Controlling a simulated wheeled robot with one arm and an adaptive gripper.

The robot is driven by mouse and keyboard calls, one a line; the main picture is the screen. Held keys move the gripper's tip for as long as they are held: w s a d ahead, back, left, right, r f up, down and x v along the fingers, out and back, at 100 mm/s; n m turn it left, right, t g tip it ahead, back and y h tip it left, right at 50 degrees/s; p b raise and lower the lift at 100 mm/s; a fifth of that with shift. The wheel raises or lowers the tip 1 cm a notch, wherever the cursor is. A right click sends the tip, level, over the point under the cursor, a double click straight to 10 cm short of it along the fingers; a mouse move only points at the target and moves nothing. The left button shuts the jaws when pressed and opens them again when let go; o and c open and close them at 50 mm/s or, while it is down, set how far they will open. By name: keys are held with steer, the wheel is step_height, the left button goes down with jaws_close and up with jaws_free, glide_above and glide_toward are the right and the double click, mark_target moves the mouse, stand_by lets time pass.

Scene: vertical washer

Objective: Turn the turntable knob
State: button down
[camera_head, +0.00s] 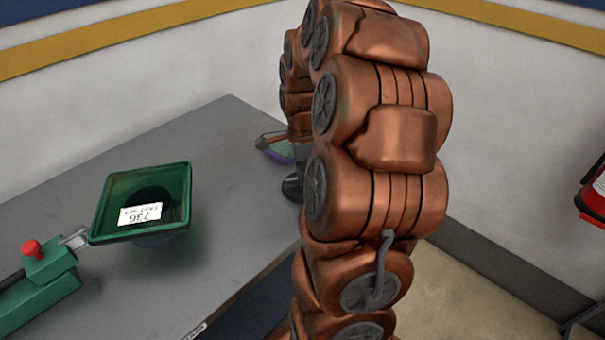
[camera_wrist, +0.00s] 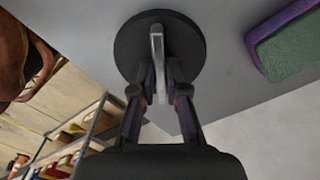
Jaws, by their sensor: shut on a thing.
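The turntable knob (camera_wrist: 157,42) shows in the wrist view as a light grey upright bar across a round black disc (camera_wrist: 128,50). My gripper (camera_wrist: 161,78) has one finger on each side of the bar and is shut on it. In the head view my copper-coloured arm hides the knob and most of the gripper. A dark rounded part shows beside the arm at the table's right side, but I cannot tell whether it is the knob's base or my gripper.
On the grey table (camera_head: 235,125) stand a green square funnel-like tray (camera_head: 112,205) with a white label and a green device with a red button (camera_head: 32,248). A green and purple block (camera_wrist: 290,45) lies near the disc.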

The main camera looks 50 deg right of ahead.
steer(key=shift+f+b, duration=0.1)
steer(key=shift+b, duration=0.3)
steer(key=n+b, duration=0.2)
steer(key=n, duration=0.1)
steer(key=shift+f+b, duration=0.15)
steer(key=shift+b, duration=0.25)
steer(key=n+b, duration=0.4)
steer(key=n, duration=0.1)
steer(key=n+b, duration=0.2)
steer(key=n, duration=0.3)
steer(key=shift+r+n+b, duration=0.15)
steer(key=shift+n+b, duration=0.1)
steer(key=shift+n, duration=0.85)
steer(key=shift+r+n+b, duration=0.1)
steer(key=shift+n+b, duration=0.15)
steer(key=shift+n, duration=0.85)
steer(key=c, duration=1.2)
jaws_free()
